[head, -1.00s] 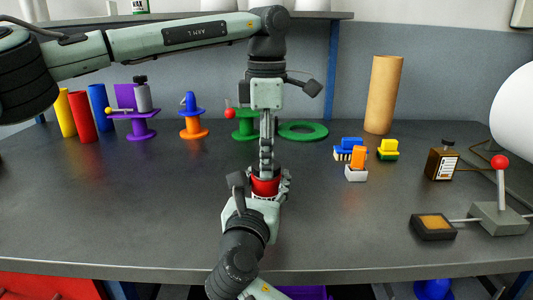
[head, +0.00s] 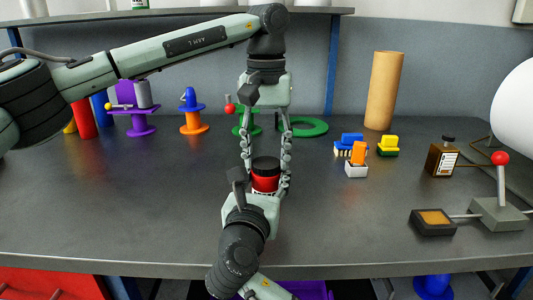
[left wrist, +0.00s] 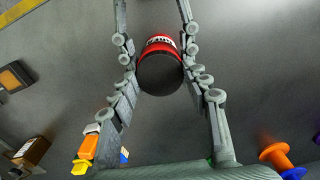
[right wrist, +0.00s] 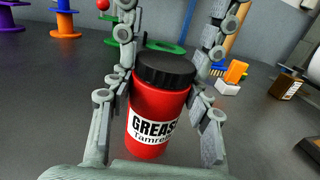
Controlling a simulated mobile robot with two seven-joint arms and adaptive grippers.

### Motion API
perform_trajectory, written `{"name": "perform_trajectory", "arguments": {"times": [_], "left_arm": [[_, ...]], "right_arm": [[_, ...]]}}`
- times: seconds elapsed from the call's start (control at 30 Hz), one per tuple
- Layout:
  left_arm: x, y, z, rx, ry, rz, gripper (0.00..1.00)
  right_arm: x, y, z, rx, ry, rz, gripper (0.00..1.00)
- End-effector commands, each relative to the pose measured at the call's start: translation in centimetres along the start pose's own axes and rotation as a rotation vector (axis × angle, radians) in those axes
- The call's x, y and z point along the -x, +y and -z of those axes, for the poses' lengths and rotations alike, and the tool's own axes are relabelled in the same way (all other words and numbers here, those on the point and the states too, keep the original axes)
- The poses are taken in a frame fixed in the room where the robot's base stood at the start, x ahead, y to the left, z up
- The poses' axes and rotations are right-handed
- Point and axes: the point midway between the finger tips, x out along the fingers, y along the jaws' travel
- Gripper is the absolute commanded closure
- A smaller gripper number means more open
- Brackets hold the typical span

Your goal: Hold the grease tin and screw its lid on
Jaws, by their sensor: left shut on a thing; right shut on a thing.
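The red grease tin (head: 265,184), with a white label reading GREASE, stands upright in the middle of the table; its body also shows in the right wrist view (right wrist: 155,105). Its black lid (head: 265,163) sits level on top; how far it is threaded cannot be told. My right gripper (head: 264,188) comes from the front and is shut on the tin's body. My left gripper (head: 266,168) points straight down from above, its fingers on either side of the lid and shut on it. In the left wrist view the lid (left wrist: 160,73) lies between the fingers.
Purple (head: 141,125) and orange (head: 194,125) bobbins stand at the back left, with a green ring (head: 304,128) behind the tin. Small coloured blocks (head: 355,155), a brown bottle (head: 441,160) and a red-knobbed lever (head: 500,190) are on the right. The table's front left is clear.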

Motion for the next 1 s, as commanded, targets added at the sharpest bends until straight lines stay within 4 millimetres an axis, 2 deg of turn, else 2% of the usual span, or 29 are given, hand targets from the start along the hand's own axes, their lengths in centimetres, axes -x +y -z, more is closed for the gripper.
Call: {"name": "perform_trajectory", "arguments": {"times": [0.1, 0.2, 0.33, 0.67, 0.7, 0.87, 1.0], "left_arm": [[0.06, 0.02, -0.01, -0.292, 0.001, -0.001, 0.65], [0.06, 0.01, -0.02, -0.492, 0.000, -0.001, 0.65], [0.04, -0.01, 0.00, -0.651, 0.000, -0.001, 0.65], [0.05, -0.01, 0.01, -0.697, 0.001, -0.001, 0.65], [0.05, -0.01, 0.01, -0.697, 0.001, -0.001, 0.52], [0.04, -0.02, 0.01, -0.696, 0.001, -0.001, 0.32], [0.01, -0.02, 0.01, -0.695, 0.000, -0.001, 0.32]], "right_arm": [[-0.01, -0.01, 0.06, 0.001, 0.001, 0.000, 1.00], [-0.01, -0.01, 0.07, 0.001, 0.002, 0.000, 1.00], [-0.01, -0.02, 0.07, 0.001, 0.002, 0.001, 1.00], [-0.01, -0.02, 0.09, 0.001, 0.002, 0.001, 1.00], [-0.01, -0.02, 0.09, 0.001, 0.002, 0.001, 1.00], [-0.01, -0.03, 0.09, 0.001, 0.002, 0.001, 1.00], [-0.01, -0.03, 0.09, 0.001, 0.002, 0.001, 1.00]]}}
